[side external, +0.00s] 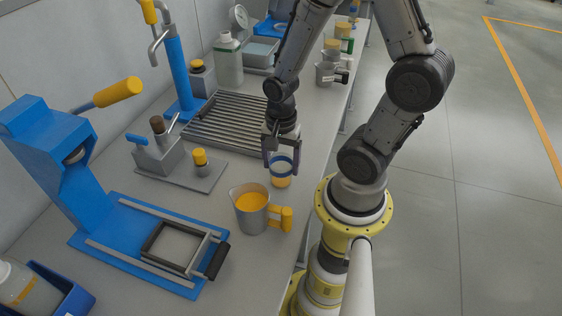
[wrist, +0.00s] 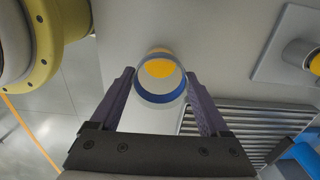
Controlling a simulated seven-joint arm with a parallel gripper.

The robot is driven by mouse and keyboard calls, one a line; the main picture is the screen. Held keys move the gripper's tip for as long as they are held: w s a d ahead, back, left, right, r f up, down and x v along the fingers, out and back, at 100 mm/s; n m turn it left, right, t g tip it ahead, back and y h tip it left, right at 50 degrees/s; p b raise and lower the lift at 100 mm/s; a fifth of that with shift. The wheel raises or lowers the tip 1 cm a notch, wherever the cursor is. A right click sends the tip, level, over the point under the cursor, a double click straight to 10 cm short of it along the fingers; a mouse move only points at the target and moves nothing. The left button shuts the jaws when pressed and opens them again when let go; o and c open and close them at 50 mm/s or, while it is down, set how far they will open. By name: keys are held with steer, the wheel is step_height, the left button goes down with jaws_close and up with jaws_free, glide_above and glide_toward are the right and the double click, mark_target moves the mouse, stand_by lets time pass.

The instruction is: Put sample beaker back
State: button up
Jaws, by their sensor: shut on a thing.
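The sample beaker (side external: 281,181) is a small clear cup with a blue band and orange contents. It is at the right part of the bench, behind the metal jug. My gripper (side external: 281,163) points down and is shut on it, one finger on each side of the blue band. In the wrist view the beaker (wrist: 160,96) shows between the two fingertips (wrist: 160,84), its blue ring facing the camera and orange inside. I cannot tell whether its base touches the bench.
A metal jug (side external: 250,212) of orange liquid with an orange handle stands in front of the beaker. A slatted grey rack (side external: 225,124) lies behind left. A plate with a yellow-capped part (side external: 200,162) and a blue press (side external: 50,150) are left. Bare bench (side external: 315,140) lies right.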

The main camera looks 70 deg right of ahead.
steer(key=shift+f, duration=0.15)
steer(key=o, duration=1.3)
steer(key=shift+o, duration=0.2)
steer(key=s+a+r+n+t, duration=0.1)
steer(key=a+r+n+t, duration=0.1)
steer(key=r+n, duration=0.7)
steer(key=s+a+r+n+t, duration=0.1)
steer(key=a+r+n+t, duration=0.2)
steer(key=r+n, duration=0.6)
steer(key=shift+s+a+r+t, duration=0.3)
steer(key=shift+a+r, duration=0.2)
steer(key=shift+r, duration=1.65)
